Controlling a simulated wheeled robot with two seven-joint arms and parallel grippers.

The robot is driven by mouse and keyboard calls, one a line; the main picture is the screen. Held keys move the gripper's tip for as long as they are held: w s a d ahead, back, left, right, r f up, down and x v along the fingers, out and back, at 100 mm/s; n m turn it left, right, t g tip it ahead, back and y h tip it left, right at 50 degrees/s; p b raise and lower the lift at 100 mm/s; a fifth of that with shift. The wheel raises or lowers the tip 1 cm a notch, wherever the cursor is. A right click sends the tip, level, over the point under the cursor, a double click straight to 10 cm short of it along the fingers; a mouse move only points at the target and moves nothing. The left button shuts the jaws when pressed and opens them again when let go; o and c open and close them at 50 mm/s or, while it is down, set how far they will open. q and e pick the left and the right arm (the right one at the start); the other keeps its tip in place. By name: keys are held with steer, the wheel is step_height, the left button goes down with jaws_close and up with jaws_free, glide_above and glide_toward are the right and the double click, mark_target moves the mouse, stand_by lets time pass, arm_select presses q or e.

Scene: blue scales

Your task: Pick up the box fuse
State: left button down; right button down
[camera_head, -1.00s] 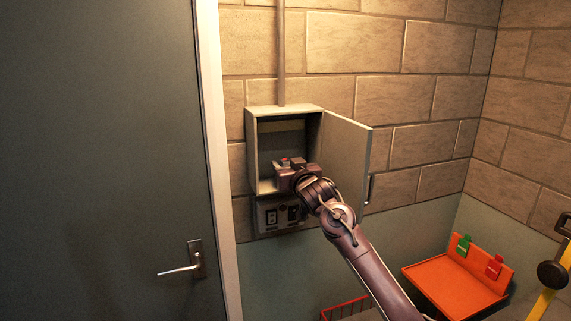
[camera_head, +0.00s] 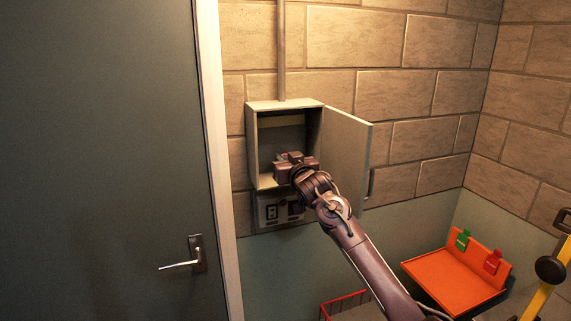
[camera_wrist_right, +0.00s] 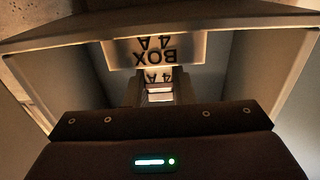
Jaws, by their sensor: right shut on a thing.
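The grey fuse box (camera_head: 252,145) hangs on the brick wall with its door (camera_head: 346,155) swung open to the right. My right gripper (camera_head: 286,161) reaches into its lower part. A small red bit shows at the fingers in the head view. In the right wrist view, the box fuse (camera_wrist_right: 159,92), small and pale with a reddish band, sits between my fingers, below a plate marked "BOX 4 A" (camera_wrist_right: 155,50). My right gripper is shut on it. Its lower part is hidden by the gripper body. My left gripper is not in view.
A switch panel (camera_head: 279,211) sits under the box. A grey door (camera_head: 110,160) with a handle (camera_head: 180,266) is at left. An orange tray (camera_head: 448,280) with green and red tags, a red wire basket (camera_head: 345,302) and a yellow bar (camera_head: 548,290) lie at lower right.

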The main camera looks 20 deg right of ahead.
steer(key=shift+r, duration=0.1)
step_height(320, 180, up, 3)
steer(key=b, duration=0.3)
steer(key=shift+r, duration=0.2)
steer(key=s+b, duration=0.4)
steer(key=s, duration=1.4)
steer(key=shift+a+b, duration=0.3)
steer(key=shift+b, duration=0.1)
steer(key=shift+r, duration=0.1)
steer(key=shift+r+p, duration=1.65)
steer(key=shift+p, duration=0.3)
